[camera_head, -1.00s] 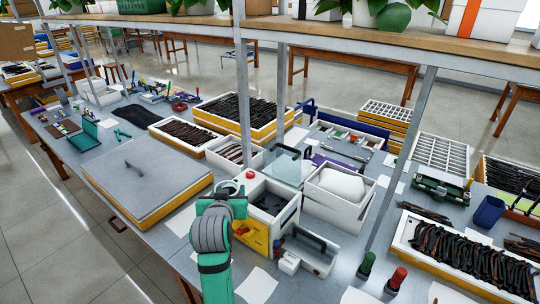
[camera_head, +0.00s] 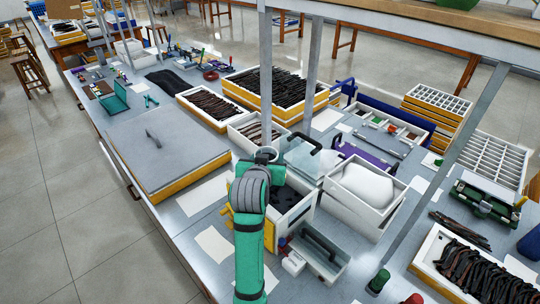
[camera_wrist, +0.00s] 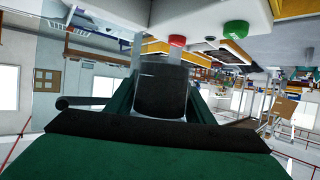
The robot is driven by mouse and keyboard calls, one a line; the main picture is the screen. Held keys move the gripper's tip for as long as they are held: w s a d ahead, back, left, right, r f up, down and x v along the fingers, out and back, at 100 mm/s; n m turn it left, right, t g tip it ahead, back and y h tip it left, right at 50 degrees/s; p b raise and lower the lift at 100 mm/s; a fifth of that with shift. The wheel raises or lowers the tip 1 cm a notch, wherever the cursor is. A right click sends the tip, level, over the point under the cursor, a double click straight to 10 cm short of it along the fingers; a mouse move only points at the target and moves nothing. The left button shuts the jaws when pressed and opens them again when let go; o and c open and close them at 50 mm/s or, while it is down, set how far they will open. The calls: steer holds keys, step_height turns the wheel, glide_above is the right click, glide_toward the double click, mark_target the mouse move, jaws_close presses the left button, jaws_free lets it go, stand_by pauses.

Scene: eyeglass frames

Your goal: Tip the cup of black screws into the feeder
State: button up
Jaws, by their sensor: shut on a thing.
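The feeder (camera_head: 303,209) is a white box with a dark open inside and yellow on its front. It stands mid-table in the head view. My gripper (camera_head: 266,160) is over its back left part, and my teal arm hides much of its left side. A round grey rim of the cup (camera_head: 267,152) shows at the gripper. In the wrist view a dark grey cup-like body (camera_wrist: 160,92) sits between the fingers, so my gripper is shut on the cup. I cannot see the screws in the cup or tell its exact tilt.
A white bin with a pale bag (camera_head: 365,185) stands right of the feeder. A clear box (camera_head: 303,155) is behind it, and a small grey tray (camera_head: 322,253) is in front. A large flat lidded case (camera_head: 165,150) lies left. Shelf posts rise behind.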

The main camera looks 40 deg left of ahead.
steer(key=f+m+y, duration=0.1)
steer(key=m, duration=0.1)
steer(key=s+a+f+m+g+y, duration=0.1)
steer(key=shift+a+f+m, duration=0.2)
steer(key=shift+f+m, duration=0.2)
steer(key=shift+s+a+m+y, duration=0.1)
steer(key=shift+a+m+y, duration=0.05)
steer(key=shift+m+y, duration=0.65)
steer(key=shift+m, duration=0.1)
steer(key=shift+r, duration=0.1)
steer(key=shift+a, duration=0.1)
steer(key=shift+s+r+m+g+y, duration=0.1)
steer(key=shift+s+m+g+y, duration=0.05)
steer(key=shift+m+g+y, duration=0.2)
